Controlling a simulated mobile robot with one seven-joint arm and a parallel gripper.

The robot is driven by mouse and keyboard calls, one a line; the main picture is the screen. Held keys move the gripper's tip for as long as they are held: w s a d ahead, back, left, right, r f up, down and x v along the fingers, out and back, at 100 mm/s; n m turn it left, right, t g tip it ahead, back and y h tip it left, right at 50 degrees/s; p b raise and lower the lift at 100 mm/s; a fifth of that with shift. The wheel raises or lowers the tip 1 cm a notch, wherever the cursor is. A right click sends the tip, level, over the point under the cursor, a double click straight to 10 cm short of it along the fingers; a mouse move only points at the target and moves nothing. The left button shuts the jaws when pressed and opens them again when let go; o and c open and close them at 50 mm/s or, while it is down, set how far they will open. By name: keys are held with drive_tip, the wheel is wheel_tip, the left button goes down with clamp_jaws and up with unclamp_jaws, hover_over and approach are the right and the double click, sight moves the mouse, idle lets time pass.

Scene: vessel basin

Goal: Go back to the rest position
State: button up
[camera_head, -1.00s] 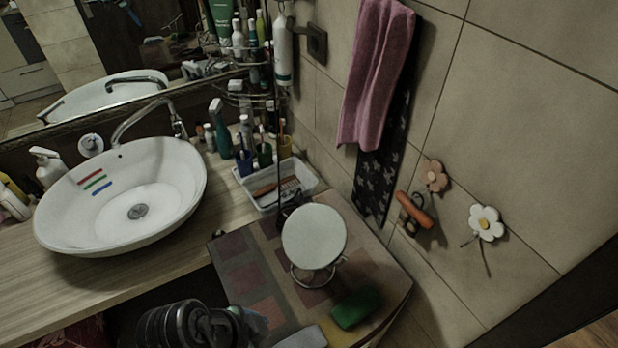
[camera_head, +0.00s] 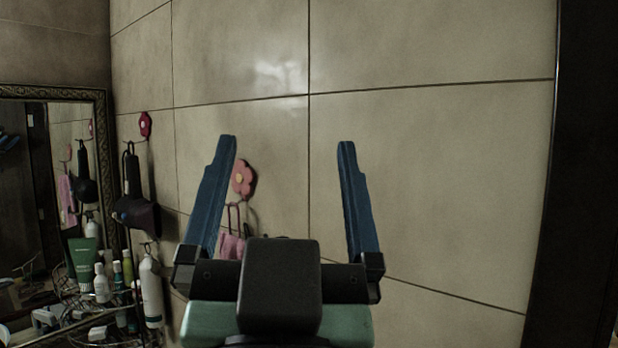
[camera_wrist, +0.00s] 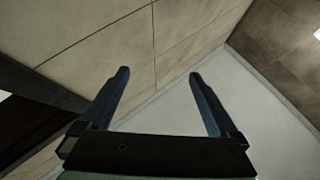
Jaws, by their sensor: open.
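My gripper (camera_head: 287,142) is raised in front of the tiled wall in the head view, its two blue fingers spread wide and pointing up. Nothing is between the fingers except the wall and a pink flower hook behind them. In the wrist view my gripper (camera_wrist: 158,74) is also open and empty, with wall tiles and a pale plain surface beyond the fingertips.
A framed mirror (camera_head: 50,200) is at the left. A dark hair dryer (camera_head: 136,205) hangs on the wall beside it. Bottles (camera_head: 150,290) stand on a rack below. A pink flower hook (camera_head: 243,178) is on the wall. A dark vertical edge (camera_head: 575,180) bounds the right.

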drive_tip(key=s+r, duration=0.1)
drive_tip(key=s+d+r+t, duration=0.1)
drive_tip(key=s+r+t, duration=0.1)
drive_tip(key=shift+s+d+r+n+h, duration=0.25)
drive_tip(key=shift+d+r+n+h, duration=0.05)
drive_tip(key=shift+r+h, duration=0.1)
wheel_tip(320, 180, down, 6)
drive_tip(key=b, duration=0.5)
drive_tip(key=shift+w+a+r+b, duration=0.1)
drive_tip(key=shift+b, duration=0.2)
